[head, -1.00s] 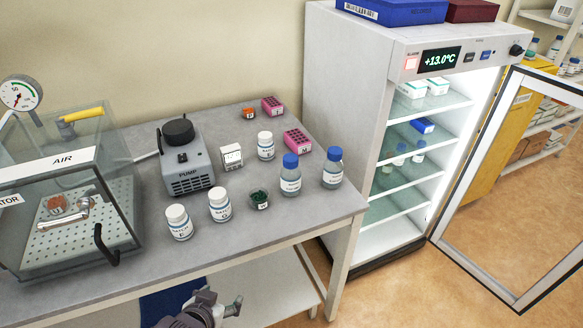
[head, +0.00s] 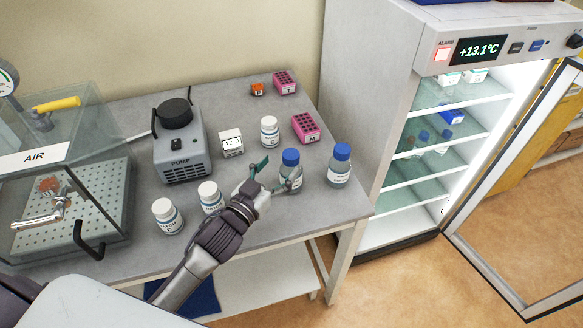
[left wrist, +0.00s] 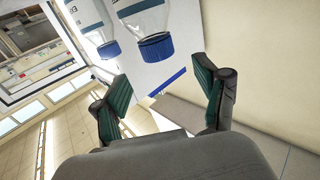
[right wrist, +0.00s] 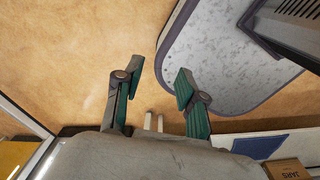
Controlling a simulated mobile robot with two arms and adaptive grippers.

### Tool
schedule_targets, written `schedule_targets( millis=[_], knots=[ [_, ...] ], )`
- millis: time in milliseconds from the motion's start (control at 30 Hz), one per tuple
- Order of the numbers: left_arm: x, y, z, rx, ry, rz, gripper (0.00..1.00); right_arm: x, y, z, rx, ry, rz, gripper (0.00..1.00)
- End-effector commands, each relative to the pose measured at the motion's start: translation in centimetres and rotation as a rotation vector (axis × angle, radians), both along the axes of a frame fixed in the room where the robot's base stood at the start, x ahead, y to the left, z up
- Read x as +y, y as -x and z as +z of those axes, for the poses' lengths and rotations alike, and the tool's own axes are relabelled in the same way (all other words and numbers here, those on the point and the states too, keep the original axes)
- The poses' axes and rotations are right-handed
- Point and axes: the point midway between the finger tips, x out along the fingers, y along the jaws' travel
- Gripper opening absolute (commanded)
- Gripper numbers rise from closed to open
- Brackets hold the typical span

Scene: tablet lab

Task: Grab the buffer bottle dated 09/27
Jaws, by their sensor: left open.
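Two clear bottles with blue caps stand on the grey bench near its right end: a left one (head: 291,182) and a right one (head: 338,175). Their label dates are too small to read. My left gripper (head: 269,178) is open and empty, just left of the left bottle, with one finger overlapping its outline; contact cannot be told. In the left wrist view, one blue-capped bottle (left wrist: 155,45) appears beyond the open fingers (left wrist: 160,82), with another (left wrist: 108,48) to its left. My right gripper (right wrist: 158,74) is open and empty above the floor.
White-capped jars (head: 167,217) stand left of my left gripper, another (head: 269,132) behind it. A pump (head: 182,150), a vacuum chamber (head: 70,180) and pink racks (head: 305,127) share the bench. An open lit fridge (head: 440,130) stands right, holding small bottles.

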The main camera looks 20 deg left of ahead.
Motion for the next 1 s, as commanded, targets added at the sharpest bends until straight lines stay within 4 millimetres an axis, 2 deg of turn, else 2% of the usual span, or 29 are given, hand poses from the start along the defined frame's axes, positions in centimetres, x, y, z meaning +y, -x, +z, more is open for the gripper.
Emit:
schedule_targets(
  millis=[67, 233, 333, 533, 700, 833, 1000],
  knots=[
    [-0.2, -0.7, 0.1, 0.000, 0.000, -0.001, 0.73, 0.2, -0.7, 0.2, -0.010, -0.003, 0.000, 0.40],
    [-0.5, -1.8, 0.0, 0.000, 0.000, 0.000, 0.73, 0.5, -4.1, 0.9, -0.061, -0.009, 0.000, 0.40],
    [-0.8, -3.2, -0.2, 0.000, 0.001, 0.001, 0.73, 0.6, -5.1, 1.8, -0.077, -0.011, 0.001, 0.40],
    [-1.4, -5.7, -0.6, 0.001, 0.000, 0.000, 0.73, 0.5, -4.1, 2.3, -0.061, -0.009, 0.000, 0.40],
    [-1.5, -6.1, -0.7, 0.001, 0.000, 0.000, 0.73, 0.5, -2.7, 2.3, -0.041, -0.007, -0.001, 0.40],
    [-1.5, -6.0, -0.7, 0.001, 0.000, 0.000, 0.73, 0.4, -2.5, 2.2, -0.038, -0.006, 0.000, 0.40],
    [-1.5, -6.0, -0.7, 0.001, 0.000, 0.000, 0.45, 0.3, -2.6, 2.2, -0.040, -0.006, 0.000, 0.40]
  ],
)
